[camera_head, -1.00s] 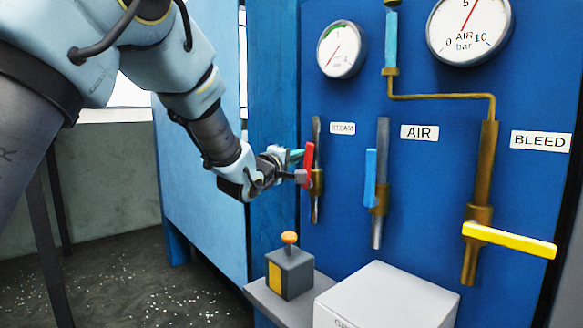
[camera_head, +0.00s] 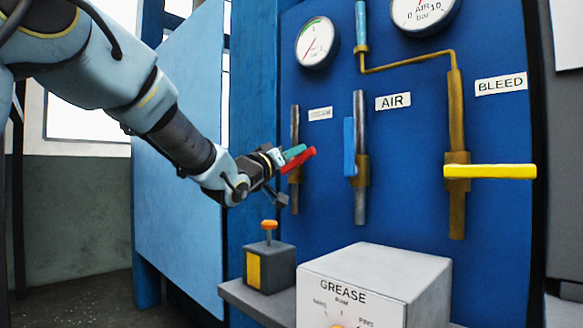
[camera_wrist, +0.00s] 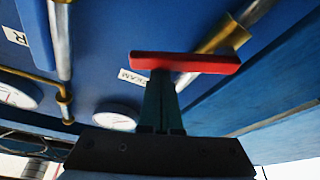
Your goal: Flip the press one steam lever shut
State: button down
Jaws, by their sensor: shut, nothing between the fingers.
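The red steam lever (camera_head: 299,161) sits on its brass valve on the blue panel, left of the air valve, below the STEAM label (camera_head: 320,114). It slants away from the line of its vertical pipe (camera_head: 295,128). In the wrist view the red lever (camera_wrist: 185,63) lies across the picture, at an angle to the brass valve body (camera_wrist: 224,36). My gripper (camera_head: 297,153) is shut and empty, its teal fingertips right at the lever. In the wrist view the fingers (camera_wrist: 162,95) reach up to the lever's edge; exact contact is hard to tell.
The blue air lever (camera_head: 349,147) stands upright along its pipe to the right. The yellow bleed lever (camera_head: 490,171) lies crosswise. Below, a grey box with an orange knob (camera_head: 269,265) and a white GREASE box (camera_head: 375,275) stand on a ledge.

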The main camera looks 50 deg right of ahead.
jog(key=m+b, duration=0.1)
jog(key=f+m+g+b, duration=0.1)
jog(key=m, duration=0.1)
jog(key=s+f+m+g+b, duration=0.1)
jog(key=shift+f, duration=0.25)
jog(key=shift+s+f+m+g+b, duration=0.1)
jog(key=shift+f+m+g+b, duration=0.2)
jog(key=shift+m+b, duration=0.3)
jog(key=shift+s+f+m+g+b, duration=0.15)
jog(key=shift+m+g+b, duration=0.2)
jog(key=shift+m, duration=0.45)
notch_tip(320, 180, up, 5)
jog(key=p, duration=0.4)
jog(key=f+b+v, duration=0.1)
jog(key=b+v, duration=0.1)
jog(key=v, duration=0.8)
